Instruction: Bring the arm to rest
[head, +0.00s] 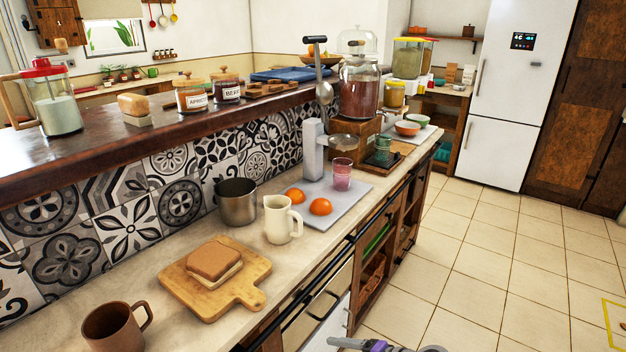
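Part of an arm of mine, which looks like my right gripper (347,343), shows at the bottom edge of the head view, in grey and purple. It is low beside the front of the counter and apart from the things on top. Most of it is cut off by the frame, so I cannot tell whether its fingers are open or shut. My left gripper is not in view.
The counter (226,322) holds a brown mug (112,330), a cutting board (243,291) with a sandwich (214,262), a cream pitcher (277,222), a metal pot (237,203) and a tray (344,207) with oranges.

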